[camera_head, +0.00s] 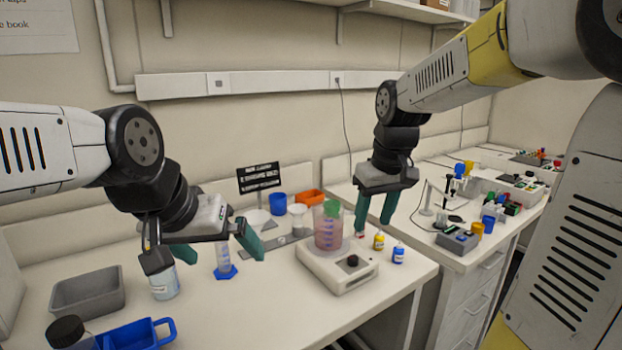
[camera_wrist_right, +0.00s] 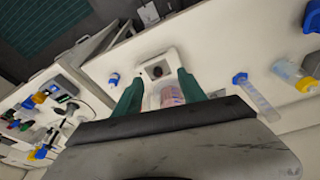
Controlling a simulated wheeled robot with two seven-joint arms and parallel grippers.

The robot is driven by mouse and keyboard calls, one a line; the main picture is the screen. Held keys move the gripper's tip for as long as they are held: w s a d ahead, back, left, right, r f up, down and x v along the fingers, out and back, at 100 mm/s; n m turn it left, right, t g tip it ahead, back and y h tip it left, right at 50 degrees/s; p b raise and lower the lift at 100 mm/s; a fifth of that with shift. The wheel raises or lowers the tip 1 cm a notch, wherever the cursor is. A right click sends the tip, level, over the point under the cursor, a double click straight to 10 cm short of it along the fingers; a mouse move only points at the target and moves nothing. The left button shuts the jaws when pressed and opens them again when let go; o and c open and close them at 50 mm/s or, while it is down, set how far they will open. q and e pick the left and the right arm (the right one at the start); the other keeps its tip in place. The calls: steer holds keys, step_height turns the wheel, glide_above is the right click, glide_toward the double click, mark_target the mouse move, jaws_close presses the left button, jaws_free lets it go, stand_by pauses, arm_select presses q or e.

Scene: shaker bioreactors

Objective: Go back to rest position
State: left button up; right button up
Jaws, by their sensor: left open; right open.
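My right gripper (camera_head: 374,210) is open in the air above the bench, behind and right of a beaker with reddish liquid (camera_head: 328,228). The beaker stands on a white stirrer plate (camera_head: 338,266). In the right wrist view my right gripper's green fingers (camera_wrist_right: 157,92) are spread apart, and the beaker (camera_wrist_right: 172,97) shows between and beyond them. I cannot tell from this view how far below it is.
A blue-based graduated cylinder (camera_head: 225,262), a grey tray (camera_head: 88,292) and a blue tray (camera_head: 140,334) stand on the left bench. Small yellow (camera_head: 379,241) and blue (camera_head: 398,253) bottles stand right of the stirrer. A second bench (camera_head: 470,258) at the right holds several devices.

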steer(key=s+r+m+t+y, duration=0.1)
steer(key=s+m+t, duration=0.2)
steer(key=s, duration=1.1)
steer(key=shift+s+d+r+m+t, duration=0.3)
steer(key=shift+d+r, duration=0.05)
steer(key=shift+r, duration=0.05)
